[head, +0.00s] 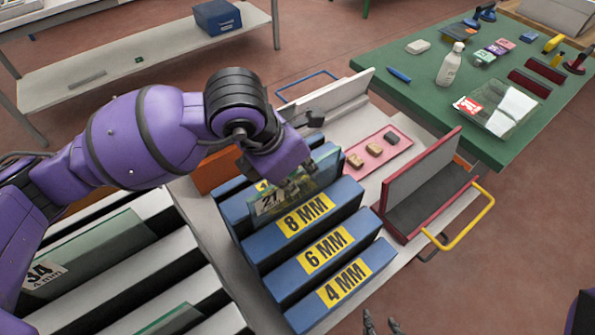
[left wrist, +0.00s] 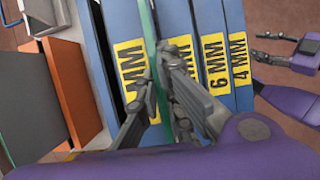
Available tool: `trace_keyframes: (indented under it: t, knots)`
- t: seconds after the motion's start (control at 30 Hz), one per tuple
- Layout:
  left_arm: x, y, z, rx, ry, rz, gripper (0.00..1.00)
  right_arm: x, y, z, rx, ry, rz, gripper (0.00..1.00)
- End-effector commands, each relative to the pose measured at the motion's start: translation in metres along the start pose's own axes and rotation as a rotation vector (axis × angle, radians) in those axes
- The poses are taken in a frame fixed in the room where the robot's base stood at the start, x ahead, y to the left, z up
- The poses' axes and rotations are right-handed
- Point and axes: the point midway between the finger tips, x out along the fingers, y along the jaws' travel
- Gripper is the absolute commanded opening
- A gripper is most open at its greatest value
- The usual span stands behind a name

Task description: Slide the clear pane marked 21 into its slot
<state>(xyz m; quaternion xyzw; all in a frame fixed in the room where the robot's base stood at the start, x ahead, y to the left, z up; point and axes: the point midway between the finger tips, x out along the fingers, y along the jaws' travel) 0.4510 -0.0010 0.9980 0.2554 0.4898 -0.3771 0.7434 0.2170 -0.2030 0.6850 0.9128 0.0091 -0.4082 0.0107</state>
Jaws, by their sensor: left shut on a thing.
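My left gripper (head: 296,185) is shut on the clear greenish pane (head: 325,168), whose label reads 21. The pane stands on edge above the blue slotted rack (head: 345,200), between the 8 MM block (head: 290,235) and the block behind it, whose yellow label is mostly covered. In the left wrist view the pane (left wrist: 149,25) shows as a thin green edge between the jaws of the left gripper (left wrist: 165,110), lined up along the gap. I cannot tell how deep its lower edge sits. My right gripper (head: 381,323) is empty, its fingers apart, at the bottom edge.
Blocks marked 6 MM (head: 310,265) and 4 MM (head: 330,295) lie nearer. A pink tray (head: 397,148) with small blocks and a red-edged grey holder (head: 420,180) stand to the right. Another pane marked 34 (head: 100,245) stands in the white rack at left. A green table (head: 430,100) is behind.

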Motion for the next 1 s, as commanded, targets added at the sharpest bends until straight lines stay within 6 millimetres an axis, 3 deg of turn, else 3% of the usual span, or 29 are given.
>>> trace_keyframes:
  t: [0.7,0.9,1.0]
  knots:
    - [0.0062,0.0000,-0.0016,0.001,-0.004,0.001,0.00,0.0011,0.0004,0.0065,-0.003,-0.011,-0.001,0.40]
    - [0.0062,0.0000,-0.0019,0.001,-0.003,0.001,0.28,0.0011,0.0013,0.0062,-0.002,-0.011,0.001,0.40]
    - [0.0065,0.0000,-0.0022,0.001,-0.002,0.001,0.28,0.0012,0.0013,0.0062,-0.002,-0.010,0.001,0.40]
